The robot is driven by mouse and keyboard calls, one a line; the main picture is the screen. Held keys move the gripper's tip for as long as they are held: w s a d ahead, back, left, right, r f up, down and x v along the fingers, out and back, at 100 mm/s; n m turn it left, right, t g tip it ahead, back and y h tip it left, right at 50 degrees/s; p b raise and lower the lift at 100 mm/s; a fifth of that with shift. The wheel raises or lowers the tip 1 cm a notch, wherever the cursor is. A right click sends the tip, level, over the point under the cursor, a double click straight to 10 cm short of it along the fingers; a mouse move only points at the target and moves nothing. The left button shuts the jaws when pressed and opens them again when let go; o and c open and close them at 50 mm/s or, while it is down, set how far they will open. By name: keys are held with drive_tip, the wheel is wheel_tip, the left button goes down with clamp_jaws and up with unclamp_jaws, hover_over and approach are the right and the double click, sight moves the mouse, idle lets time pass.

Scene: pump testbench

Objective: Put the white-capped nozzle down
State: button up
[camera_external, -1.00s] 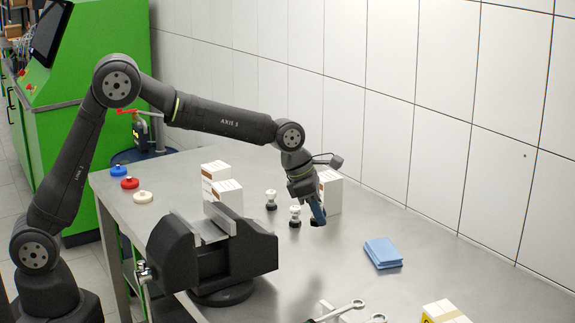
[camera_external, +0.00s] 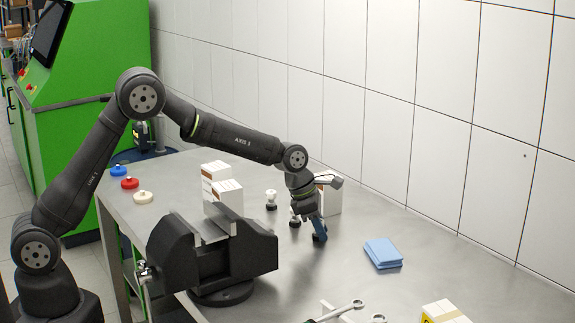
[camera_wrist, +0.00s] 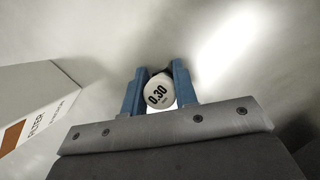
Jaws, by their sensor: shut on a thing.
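My gripper (camera_external: 319,229) is low over the steel table, to the right of the vise and in front of a white box. In the wrist view my gripper's blue fingers (camera_wrist: 156,88) are shut on the white-capped nozzle (camera_wrist: 158,93), whose cap reads "0.30". In the external view the nozzle's dark lower end (camera_external: 320,238) shows under the fingertips, at or just above the tabletop; I cannot tell if it touches. Its white cap is hidden there by the fingers.
Two other white-topped nozzles stand nearby, one farther back (camera_external: 271,199) and one partly hidden beside my gripper (camera_external: 294,221). A white filter box (camera_external: 331,197) is close behind. A dark vise (camera_external: 213,255) stands left, a blue cloth (camera_external: 382,252) right. Table between gripper and cloth is clear.

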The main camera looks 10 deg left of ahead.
drive_tip(key=shift+f, duration=0.1)
drive_tip(key=o, duration=1)
drive_tip(key=v, duration=1.2)
drive_tip(key=shift+d, duration=0.1)
